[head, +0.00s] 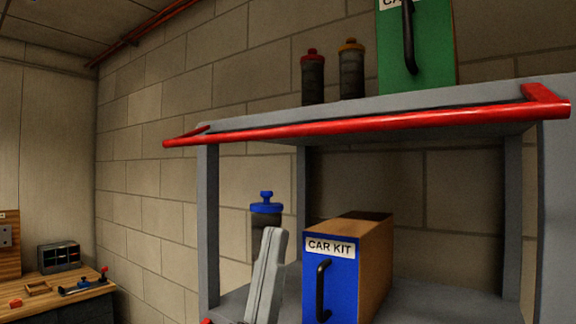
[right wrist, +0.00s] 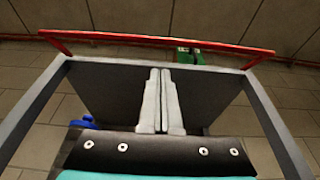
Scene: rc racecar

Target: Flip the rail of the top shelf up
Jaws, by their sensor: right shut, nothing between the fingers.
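The red rail (head: 370,124) runs along the front of the top shelf (head: 330,112) in the head view, at about the level of the shelf board. Short red side arms join its ends to the shelf. In the right wrist view the rail (right wrist: 160,40) crosses beyond the fingertips. My right gripper (head: 273,232) is shut and empty, pointing up below the rail and apart from it, in front of the lower shelf. Its two fingers (right wrist: 160,72) lie together in the right wrist view. My left gripper is not in view.
A blue CAR KIT box (head: 330,270) and a blue-capped bottle (head: 266,215) stand on the lower level. A green box (head: 415,50) and two dark bottles with red (head: 313,75) and orange (head: 351,70) caps stand on top. A workbench (head: 60,290) is at left.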

